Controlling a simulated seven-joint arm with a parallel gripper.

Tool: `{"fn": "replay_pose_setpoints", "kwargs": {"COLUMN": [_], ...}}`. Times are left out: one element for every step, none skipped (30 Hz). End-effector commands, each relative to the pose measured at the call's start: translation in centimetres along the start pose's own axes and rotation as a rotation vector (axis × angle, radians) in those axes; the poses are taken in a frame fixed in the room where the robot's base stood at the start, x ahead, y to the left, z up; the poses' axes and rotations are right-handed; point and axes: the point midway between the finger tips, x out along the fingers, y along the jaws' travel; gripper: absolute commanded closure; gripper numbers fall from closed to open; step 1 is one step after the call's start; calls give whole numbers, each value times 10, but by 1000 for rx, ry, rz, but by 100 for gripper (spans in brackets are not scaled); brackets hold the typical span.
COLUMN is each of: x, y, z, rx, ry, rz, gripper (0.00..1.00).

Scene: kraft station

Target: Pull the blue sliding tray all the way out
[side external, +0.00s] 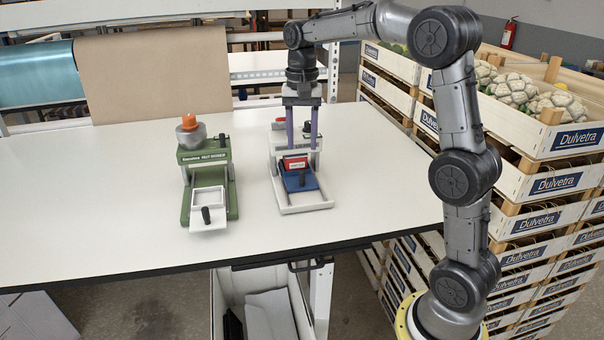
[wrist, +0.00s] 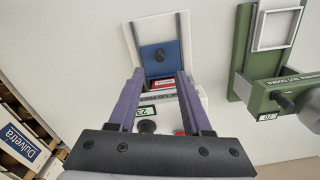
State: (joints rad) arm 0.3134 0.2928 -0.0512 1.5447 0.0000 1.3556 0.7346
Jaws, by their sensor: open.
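The blue sliding tray (side external: 294,185) lies in the white rail frame of a white device (side external: 284,150), close to the housing, with bare frame in front of it. A black knob (side external: 302,178) stands on the tray; it also shows in the wrist view (wrist: 159,53). The blue tray (wrist: 174,66) fills the inner part of the frame there. My gripper (side external: 302,148) is open, its purple fingers pointing down over the device's housing. In the wrist view my gripper (wrist: 160,74) has its fingertips spread either side of the housing front, with the knob beyond them. It holds nothing that I see.
A green device (side external: 205,155) with a white tray frame (side external: 208,196), a black handle and an orange top stands to the left. A red-and-white label (side external: 295,164) is on the white device. The white table (side external: 100,215) is clear around them. Stacked crates (side external: 560,186) stand at right.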

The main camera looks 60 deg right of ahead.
Motion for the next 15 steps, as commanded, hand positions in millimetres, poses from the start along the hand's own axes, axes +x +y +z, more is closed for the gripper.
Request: {"fn": "replay_pose_setpoints", "kwargs": {"x": [12,18,26,32,38,45,51,56,63,68,72,77,81,83,87], "y": [1,1,1,1,1,1,1,0,0,0,1,0,0,0,0], "z": [1,1,1,1,1,1,1,1,1,1,1,1,1,1,1], "rx": [-1,-1,-1,-1,-1,-1,-1,-1,-1,-1,-1,-1,-1,-1,-1], "ry": [-4,-4,-4,-4,-4,-3,-4,-3,-4,-3,-3,-3,-3,-2,-1], "rz": [4,3,4,4,3,3,4,3,3,3,3,3,3,2,1], "gripper": [51,51,51,51,51,51,51,51,51,51,51,51,51,51,51]}}
